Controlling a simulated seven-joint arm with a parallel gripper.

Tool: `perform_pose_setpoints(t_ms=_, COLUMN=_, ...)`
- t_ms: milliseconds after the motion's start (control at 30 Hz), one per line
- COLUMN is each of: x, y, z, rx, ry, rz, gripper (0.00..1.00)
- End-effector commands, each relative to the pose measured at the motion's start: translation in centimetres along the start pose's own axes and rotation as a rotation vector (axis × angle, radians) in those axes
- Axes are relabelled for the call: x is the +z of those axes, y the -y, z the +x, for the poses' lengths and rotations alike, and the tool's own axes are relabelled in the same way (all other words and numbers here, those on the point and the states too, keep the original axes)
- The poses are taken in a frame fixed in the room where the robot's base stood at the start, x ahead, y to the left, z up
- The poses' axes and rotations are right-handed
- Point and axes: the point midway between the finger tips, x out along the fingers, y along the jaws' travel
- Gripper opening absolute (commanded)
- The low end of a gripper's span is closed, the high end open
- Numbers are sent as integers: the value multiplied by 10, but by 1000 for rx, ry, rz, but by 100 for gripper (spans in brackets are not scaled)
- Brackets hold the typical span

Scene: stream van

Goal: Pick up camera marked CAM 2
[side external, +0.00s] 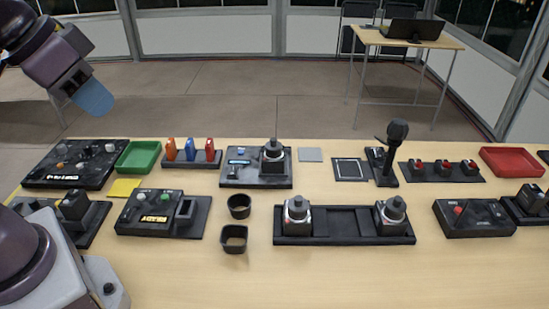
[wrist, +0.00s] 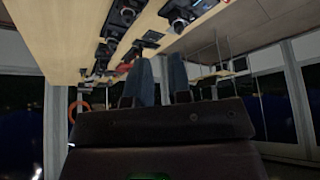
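One (side external: 273,151) sits on the black panel at the back middle. Two more stand in the long black tray (side external: 345,239), one at its left end (side external: 297,214) and one at its right end (side external: 393,211). I cannot read any CAM 2 mark, so I cannot tell which unit carries it. My gripper (side external: 94,98) is raised at the upper left, apart from all of them. In the wrist view its two blue fingers stand apart with nothing between them, so my gripper (wrist: 161,60) is open and empty.
Two black cups (side external: 234,239) stand left of the long tray. A green tray (side external: 138,157), coloured clips (side external: 190,151), a microphone (side external: 397,133) and a red tray (side external: 511,162) line the back. Control boxes (side external: 158,214) flank the middle. The table's front middle is clear.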

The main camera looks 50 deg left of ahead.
Motion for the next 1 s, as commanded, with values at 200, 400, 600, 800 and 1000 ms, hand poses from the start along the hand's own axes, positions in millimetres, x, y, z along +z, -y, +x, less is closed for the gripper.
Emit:
perform_pose_setpoints(t_ms=200, x=0, y=0, z=0, rx=0, ry=0, rz=0, gripper=69)
perform_pose_setpoints(t_ms=400, x=0, y=0, z=0, rx=0, ry=0, rz=0, gripper=92)
perform_pose_setpoints(t_ms=600, x=0, y=-2, z=1, rx=6, ry=4, rz=11, gripper=92)
perform_pose_setpoints(t_ms=800, x=4, y=-13, z=33, rx=34, ry=168, rz=60, gripper=92)
perform_pose_setpoints(t_ms=1000, x=-7, y=-7, z=83, rx=-45, ry=387, rz=219, gripper=92)
